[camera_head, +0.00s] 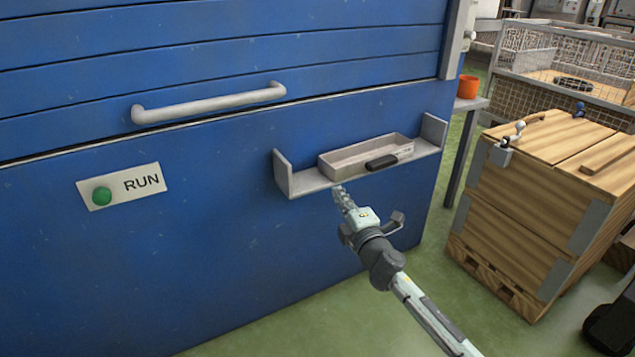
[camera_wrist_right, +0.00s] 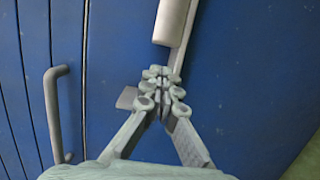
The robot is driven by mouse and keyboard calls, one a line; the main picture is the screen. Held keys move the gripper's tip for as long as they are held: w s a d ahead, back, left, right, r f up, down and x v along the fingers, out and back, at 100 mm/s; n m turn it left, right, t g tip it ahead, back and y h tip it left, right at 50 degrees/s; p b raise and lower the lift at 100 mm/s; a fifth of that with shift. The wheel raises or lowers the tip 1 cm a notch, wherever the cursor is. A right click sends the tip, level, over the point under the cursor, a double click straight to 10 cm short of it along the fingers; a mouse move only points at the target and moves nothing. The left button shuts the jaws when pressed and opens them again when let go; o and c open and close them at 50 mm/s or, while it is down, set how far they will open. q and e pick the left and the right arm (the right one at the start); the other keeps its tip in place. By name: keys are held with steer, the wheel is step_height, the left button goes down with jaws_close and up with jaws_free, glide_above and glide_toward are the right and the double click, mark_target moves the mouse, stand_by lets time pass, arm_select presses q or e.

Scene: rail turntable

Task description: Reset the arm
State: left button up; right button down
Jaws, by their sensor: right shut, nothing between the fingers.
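My right gripper (camera_head: 340,190) is in front of the blue machine, just below and in front of a small grey shelf (camera_head: 305,181) in the head view. In the right wrist view its fingers (camera_wrist_right: 158,75) are together with nothing between them, and the shelf lies just beyond the fingertips. I cannot tell whether the fingertips touch the shelf. A light grey tray (camera_head: 345,159) with a dark handle (camera_head: 381,162) sits on the shelf; part of it also shows in the right wrist view (camera_wrist_right: 172,22). My left gripper is in neither view.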

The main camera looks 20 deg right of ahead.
steer(key=s+d+f+m+g+h+p, duration=0.3)
steer(key=s+f+m+g, duration=0.4)
steer(key=s+f+m, duration=0.55)
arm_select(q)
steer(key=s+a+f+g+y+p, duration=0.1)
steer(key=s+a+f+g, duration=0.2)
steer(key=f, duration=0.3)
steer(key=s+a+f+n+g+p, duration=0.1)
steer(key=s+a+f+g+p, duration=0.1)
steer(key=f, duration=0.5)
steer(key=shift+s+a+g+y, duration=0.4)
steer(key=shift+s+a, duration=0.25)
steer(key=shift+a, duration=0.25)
arm_select(e)
steer(key=s+a+f+m+g+y, duration=0.1)
steer(key=s+a+f+g, duration=0.1)
steer(key=s, duration=0.5)
steer(key=s+a+f+g+y, duration=0.1)
steer(key=s+a+f+g, duration=0.1)
steer(key=s, duration=0.5)
steer(key=s+a+f+m+g+y, duration=0.1)
steer(key=s+a+g, duration=0.3)
steer(key=s, duration=0.4)
steer(key=shift+f+m, duration=0.35)
steer(key=shift+f, duration=0.45)
